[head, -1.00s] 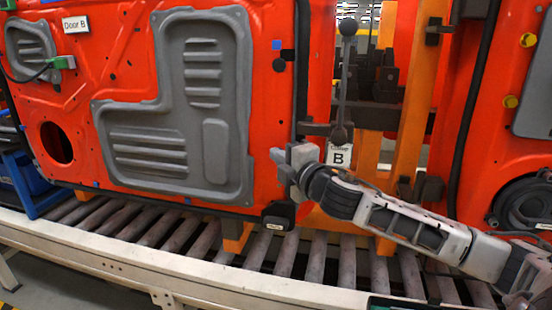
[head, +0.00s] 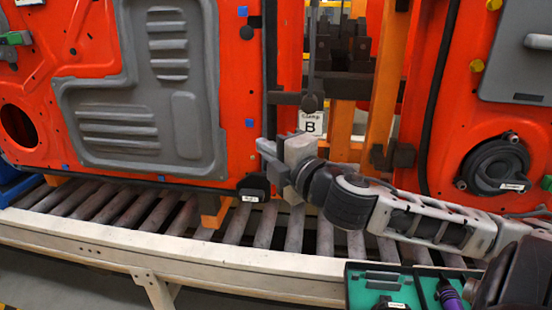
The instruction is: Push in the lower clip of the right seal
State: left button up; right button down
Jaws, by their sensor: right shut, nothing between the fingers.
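The right seal (head: 270,60) is a black strip running down the right edge of the red door B, whose grey inner panel (head: 190,125) faces me. My right gripper (head: 266,162) is shut and empty, in front of the lower part of this edge, its fingers pointing left. It covers part of the seal there; I cannot make out the lower clip or tell whether the fingers touch anything. A black block (head: 253,187) with a small white label sits at the door's lower right corner, just below the fingers. My left gripper is not in view.
A "Clamp B" sign (head: 311,123) hangs behind my wrist, beside an orange post (head: 382,90). Another red door (head: 450,130) with a round speaker (head: 495,165) stands at right. A roller conveyor (head: 190,240) runs below. A green-lined tray (head: 358,290) is at the bottom.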

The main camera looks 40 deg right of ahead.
jog(key=shift+s+a, duration=0.1)
jog(key=shift+s, duration=1.1)
